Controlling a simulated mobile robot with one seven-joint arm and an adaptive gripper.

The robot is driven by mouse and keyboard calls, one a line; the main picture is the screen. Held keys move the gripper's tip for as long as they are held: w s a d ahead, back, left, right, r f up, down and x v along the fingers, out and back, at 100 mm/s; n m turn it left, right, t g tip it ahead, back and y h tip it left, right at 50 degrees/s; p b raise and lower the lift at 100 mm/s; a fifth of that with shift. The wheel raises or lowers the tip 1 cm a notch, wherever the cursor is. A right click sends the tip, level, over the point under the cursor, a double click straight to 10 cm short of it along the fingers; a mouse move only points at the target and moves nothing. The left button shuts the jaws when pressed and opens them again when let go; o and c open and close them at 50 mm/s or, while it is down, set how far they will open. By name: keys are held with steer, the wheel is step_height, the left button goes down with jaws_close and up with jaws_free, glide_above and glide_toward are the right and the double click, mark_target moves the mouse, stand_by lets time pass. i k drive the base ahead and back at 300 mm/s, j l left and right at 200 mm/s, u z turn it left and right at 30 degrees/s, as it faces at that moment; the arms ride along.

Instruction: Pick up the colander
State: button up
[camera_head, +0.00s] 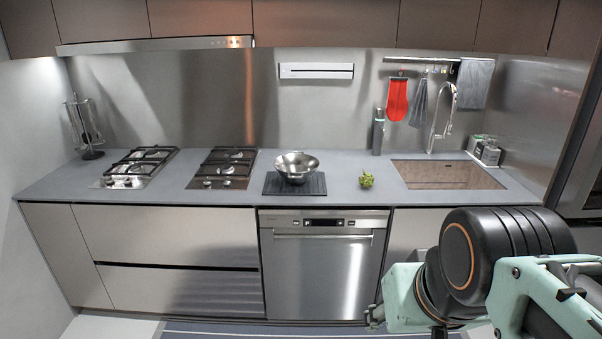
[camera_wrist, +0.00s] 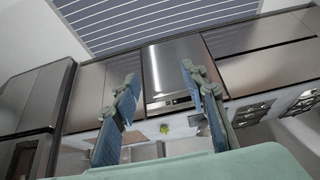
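The colander (camera_head: 296,167) is a shiny metal bowl. It sits upright on a dark ribbed mat (camera_head: 294,184) on the counter, above the dishwasher. My gripper (camera_wrist: 159,73) shows in the wrist view with its two fingers spread wide apart and nothing between them. The wrist picture is turned upside down, and I cannot make out the colander clearly in it. In the head view my arm fills the lower right, in front of the counter and well apart from the colander. The fingers are not clearly seen there.
A green artichoke-like item (camera_head: 366,180) lies right of the mat. Two gas hobs stand left, the nearer one (camera_head: 224,168) beside the mat. A sink (camera_head: 445,174) and tap are at right. The dishwasher front (camera_head: 318,262) is below. A striped runner (camera_wrist: 150,20) covers the floor.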

mark_target(296, 168)
steer(key=i, duration=1.3)
